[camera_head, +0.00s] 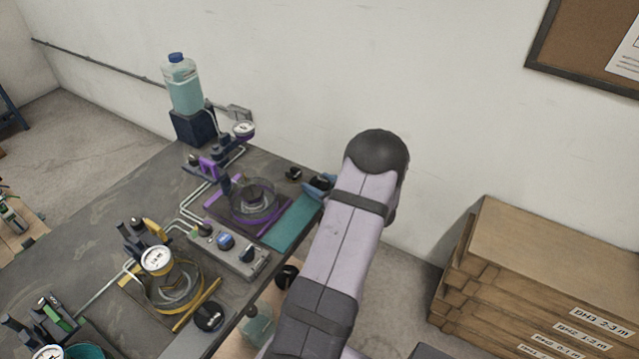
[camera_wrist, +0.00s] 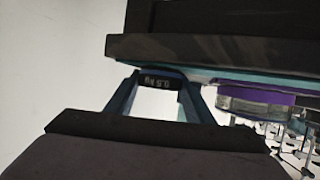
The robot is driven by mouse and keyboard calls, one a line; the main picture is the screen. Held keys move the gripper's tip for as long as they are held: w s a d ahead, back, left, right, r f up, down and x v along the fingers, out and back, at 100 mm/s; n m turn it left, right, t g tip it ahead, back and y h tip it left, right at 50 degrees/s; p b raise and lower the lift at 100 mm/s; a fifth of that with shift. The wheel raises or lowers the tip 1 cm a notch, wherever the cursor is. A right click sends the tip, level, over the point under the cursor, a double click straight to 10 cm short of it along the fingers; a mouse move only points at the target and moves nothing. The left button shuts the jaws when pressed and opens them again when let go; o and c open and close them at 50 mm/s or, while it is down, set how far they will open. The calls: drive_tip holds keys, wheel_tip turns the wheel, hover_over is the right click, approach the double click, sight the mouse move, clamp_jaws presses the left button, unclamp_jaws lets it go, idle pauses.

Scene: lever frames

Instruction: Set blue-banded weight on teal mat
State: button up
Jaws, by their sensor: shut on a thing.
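The teal mat (camera_head: 293,224) lies at the right edge of the bench, beside the purple-framed basin. My gripper (camera_head: 314,190) is at the mat's far end, partly hidden by my arm. It is shut on a dark weight (camera_wrist: 163,76) with a dark blue band, labelled 0.5 kg, which appears upside down between the fingers (camera_wrist: 158,100) in the wrist view. The mat shows there only as a thin teal strip (camera_wrist: 200,70) along the bench edge. I cannot tell whether the weight touches the mat.
A small dark weight (camera_head: 293,173) stands on the bench behind the mat. The purple basin (camera_head: 252,204) and a grey control box (camera_head: 230,250) are left of it. Another black weight (camera_head: 209,316) sits near the front edge. Stacked wooden boxes (camera_head: 545,280) stand right.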

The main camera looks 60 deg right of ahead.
drive_tip(key=o, duration=1.5)
drive_tip(key=shift+r, duration=0.2)
drive_tip(key=b+v, duration=0.1)
drive_tip(key=v, duration=1.1)
drive_tip(key=shift+a+f+b, duration=0.1)
drive_tip(key=shift+b, duration=0.3)
